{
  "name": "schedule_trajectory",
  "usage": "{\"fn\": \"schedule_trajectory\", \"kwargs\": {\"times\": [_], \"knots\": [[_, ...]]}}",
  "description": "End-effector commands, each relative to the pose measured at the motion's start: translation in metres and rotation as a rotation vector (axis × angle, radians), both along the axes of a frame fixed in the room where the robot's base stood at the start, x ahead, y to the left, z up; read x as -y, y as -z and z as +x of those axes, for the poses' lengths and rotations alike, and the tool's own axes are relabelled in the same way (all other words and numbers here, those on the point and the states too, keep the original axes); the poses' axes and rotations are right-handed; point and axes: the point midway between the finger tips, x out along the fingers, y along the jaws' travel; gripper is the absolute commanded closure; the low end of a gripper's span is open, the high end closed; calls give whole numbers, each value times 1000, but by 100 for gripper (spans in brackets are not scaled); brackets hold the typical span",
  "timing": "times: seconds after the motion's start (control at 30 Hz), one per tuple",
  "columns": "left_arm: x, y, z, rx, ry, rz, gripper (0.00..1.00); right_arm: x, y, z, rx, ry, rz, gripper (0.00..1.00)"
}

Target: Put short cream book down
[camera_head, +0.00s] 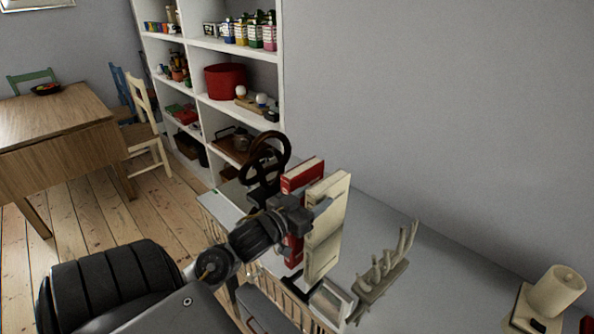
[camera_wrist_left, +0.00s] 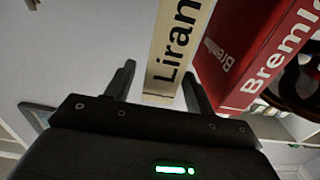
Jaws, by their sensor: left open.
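The short cream book (camera_head: 328,228) stands upright beside a red book (camera_head: 302,175) on the grey surface. In the left wrist view the cream book's spine (camera_wrist_left: 178,45), lettered "Liran", lies between the open fingers of my left gripper (camera_wrist_left: 158,88). The red book (camera_wrist_left: 255,50), lettered "Bremle", is close by on the right there. In the head view my left gripper (camera_head: 308,208) is at the cream book's near side, and part of it covers the red book. I cannot tell whether the fingers touch the cream book. My right gripper is not in view.
A dark looped object (camera_head: 268,160) stands behind the books. A grey branching ornament (camera_head: 382,272) and a small pale block (camera_head: 334,298) are nearer, to the right. A cream cylindrical object (camera_head: 556,292) stands at far right. The grey surface (camera_head: 440,275) between is bare.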

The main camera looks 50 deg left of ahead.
Motion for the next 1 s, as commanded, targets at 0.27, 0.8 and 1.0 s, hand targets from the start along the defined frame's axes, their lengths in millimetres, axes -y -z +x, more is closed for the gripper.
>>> {"fn": "schedule_trajectory", "kwargs": {"times": [0.27, 0.8, 1.0], "knots": [[2, -1, -58, -4, 1, -1, 46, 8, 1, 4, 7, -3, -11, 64], [1, 0, -83, 0, -1, 0, 46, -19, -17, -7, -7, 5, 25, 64], [2, 0, -83, 0, -1, 0, 46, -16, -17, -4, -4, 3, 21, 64]]}}
